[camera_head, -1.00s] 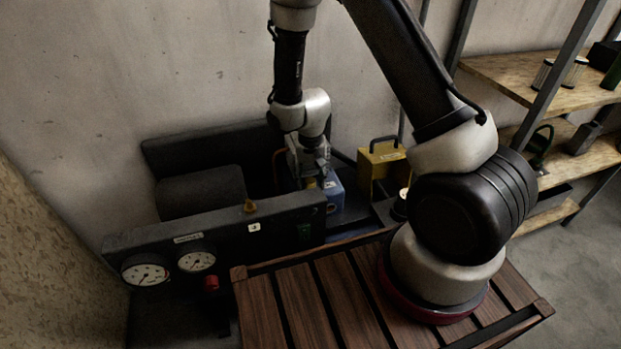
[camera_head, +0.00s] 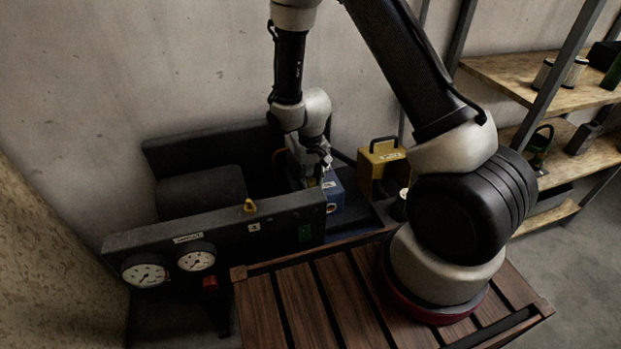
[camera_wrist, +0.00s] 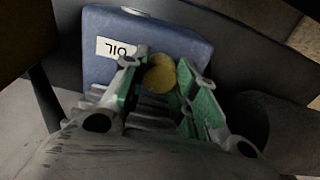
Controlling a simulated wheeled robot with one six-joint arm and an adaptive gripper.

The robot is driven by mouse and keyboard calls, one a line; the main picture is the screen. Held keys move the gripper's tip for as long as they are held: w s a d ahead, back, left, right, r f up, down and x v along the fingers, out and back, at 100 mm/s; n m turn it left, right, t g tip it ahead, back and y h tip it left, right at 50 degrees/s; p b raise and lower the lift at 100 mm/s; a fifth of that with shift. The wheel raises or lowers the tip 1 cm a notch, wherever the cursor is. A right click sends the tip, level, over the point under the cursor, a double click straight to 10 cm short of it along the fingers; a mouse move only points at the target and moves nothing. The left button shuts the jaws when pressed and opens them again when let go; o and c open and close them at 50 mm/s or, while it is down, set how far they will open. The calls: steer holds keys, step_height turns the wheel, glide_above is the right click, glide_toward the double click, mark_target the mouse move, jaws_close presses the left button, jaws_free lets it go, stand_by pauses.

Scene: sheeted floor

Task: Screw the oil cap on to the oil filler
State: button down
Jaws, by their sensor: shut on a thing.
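The yellow oil cap (camera_wrist: 160,74) sits between the green-lined fingertips of my gripper (camera_wrist: 158,88) in the wrist view. My gripper is shut on the cap, over a blue box (camera_wrist: 105,27) with a white OIL label (camera_wrist: 117,50). The oil filler is hidden beneath the cap and fingers, so I cannot tell how far the cap is seated. In the head view, my gripper (camera_head: 322,172) is at the blue box (camera_head: 336,197), behind the dark panel, and the cap is too small to make out.
The dark panel (camera_head: 275,222) with two gauges (camera_head: 146,272) and a yellow knob (camera_head: 250,205) stands in front. A yellow box with a black handle (camera_head: 384,165) is just right of the blue box. A dark cylinder (camera_head: 200,190) lies left. Shelves (camera_head: 530,75) stand at the right.

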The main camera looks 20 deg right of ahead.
steer(key=m, duration=1.1)
steer(key=shift+m, duration=0.3)
steer(key=c, duration=1)
jaws_free()
steer(key=shift+c, duration=0.2)
